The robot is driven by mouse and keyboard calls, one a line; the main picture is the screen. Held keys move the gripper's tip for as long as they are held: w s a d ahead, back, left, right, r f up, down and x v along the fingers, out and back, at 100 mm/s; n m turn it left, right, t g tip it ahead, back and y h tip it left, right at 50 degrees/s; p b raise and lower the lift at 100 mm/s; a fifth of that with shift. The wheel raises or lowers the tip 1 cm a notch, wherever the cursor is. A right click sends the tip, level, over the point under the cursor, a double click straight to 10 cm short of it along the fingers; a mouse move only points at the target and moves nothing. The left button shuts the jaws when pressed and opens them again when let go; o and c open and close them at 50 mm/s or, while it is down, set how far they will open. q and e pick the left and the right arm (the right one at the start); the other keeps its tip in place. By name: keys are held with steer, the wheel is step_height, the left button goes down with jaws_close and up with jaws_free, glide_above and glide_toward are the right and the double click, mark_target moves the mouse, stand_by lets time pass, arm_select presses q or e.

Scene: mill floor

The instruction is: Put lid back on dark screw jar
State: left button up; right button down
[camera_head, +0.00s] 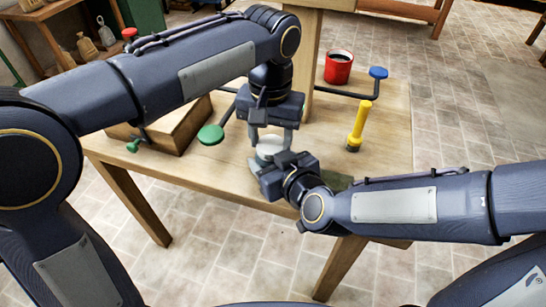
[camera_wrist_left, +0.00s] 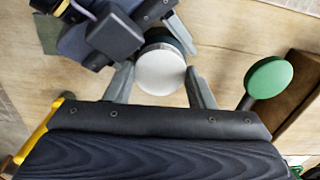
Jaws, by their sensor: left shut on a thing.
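A pale round lid (camera_wrist_left: 161,70) sits between the two fingers of my left gripper (camera_wrist_left: 160,88), which is shut on it from above. In the head view the lid (camera_head: 268,147) shows under my left gripper (camera_head: 270,140). A dark teal rim of the dark screw jar (camera_wrist_left: 168,38) peeks out behind the lid; the rest is hidden, so I cannot tell whether lid and jar touch. My right gripper (camera_head: 268,172) is low beside the jar. One of its fingers (camera_wrist_left: 182,32) lies along the jar's side; the other is hidden, so its grip is unclear.
The wooden table (camera_head: 385,125) carries a red cup (camera_head: 338,67) with dark contents, a yellow-handled tool (camera_head: 359,125), a blue knob (camera_head: 378,73) on a dark rod, a green disc (camera_head: 211,134) and a wooden box (camera_head: 180,125). A wooden post rises behind my left gripper. The table's right side has bare room.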

arm_select(q)
steer(key=shift+m, duration=0.4)
steer(key=o, duration=1.1)
steer(key=shift+r, duration=2.25)
steer(key=shift+c, duration=0.5)
step_height(320, 180, up, 4)
steer(key=n, duration=0.4)
steer(key=shift+f+n, duration=0.25)
steer(key=shift+n, duration=0.15)
